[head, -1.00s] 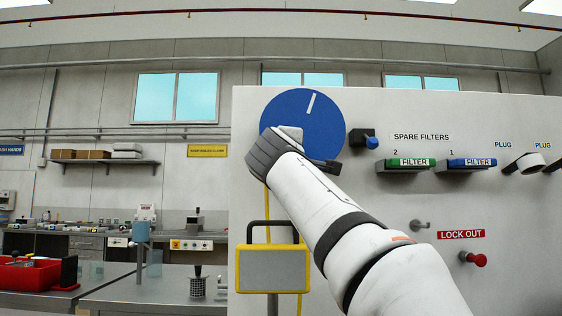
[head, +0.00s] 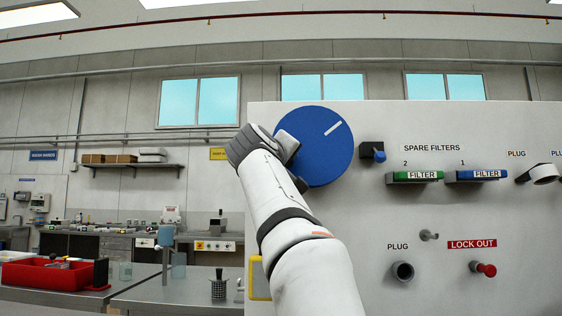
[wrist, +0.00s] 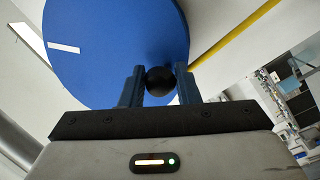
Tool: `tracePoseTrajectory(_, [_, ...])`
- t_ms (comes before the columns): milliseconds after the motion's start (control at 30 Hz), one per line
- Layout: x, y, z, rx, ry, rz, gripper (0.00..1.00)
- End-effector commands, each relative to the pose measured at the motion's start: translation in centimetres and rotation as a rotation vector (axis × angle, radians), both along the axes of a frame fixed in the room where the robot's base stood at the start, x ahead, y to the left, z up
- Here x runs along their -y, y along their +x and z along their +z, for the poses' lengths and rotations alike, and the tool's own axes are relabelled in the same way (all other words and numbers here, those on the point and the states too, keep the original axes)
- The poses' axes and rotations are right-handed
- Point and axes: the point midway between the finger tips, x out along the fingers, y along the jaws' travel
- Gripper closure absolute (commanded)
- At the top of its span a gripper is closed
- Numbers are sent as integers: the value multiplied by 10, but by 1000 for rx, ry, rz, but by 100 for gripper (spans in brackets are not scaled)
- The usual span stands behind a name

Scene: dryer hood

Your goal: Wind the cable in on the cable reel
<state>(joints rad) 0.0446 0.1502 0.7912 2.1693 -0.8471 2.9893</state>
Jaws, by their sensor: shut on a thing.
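The cable reel (head: 322,155) is a large blue disc with a white mark near its upper right rim, on a pale upright panel (head: 440,220). It also fills the upper left of the wrist view (wrist: 105,45). My gripper (wrist: 161,83) is shut on the reel's round black knob (wrist: 159,80), which sits between its two blue fingers. In the head view, my gripper is at the reel's left side and its fingertips are largely hidden. The yellow cable (wrist: 236,37) runs straight away from behind the reel in the wrist view.
Right of the reel are a dark blue knob (head: 378,155), green (head: 414,177) and blue (head: 479,176) filters, a plug socket (head: 403,271) and a red lock-out knob (head: 487,269). My arm mostly hides a yellow-framed box (head: 259,281). Benches with a red tray (head: 28,276) stand left.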

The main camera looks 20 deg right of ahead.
Motion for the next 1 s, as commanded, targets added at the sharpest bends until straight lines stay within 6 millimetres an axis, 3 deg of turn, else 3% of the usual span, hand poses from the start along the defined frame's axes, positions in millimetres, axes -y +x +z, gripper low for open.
tracePoseTrajectory(367, [12,0,-5,-7,10,-20,100])
tracePoseTrajectory(400, [12,0,-5,-8,11,-20,69])
tracePoseTrajectory(633, [13,-1,-4,-5,8,-22,51])
tracePoseTrajectory(867, [12,-3,-2,-3,6,-22,51])
tracePoseTrajectory(1000, [2,-12,-4,-2,6,-19,51])
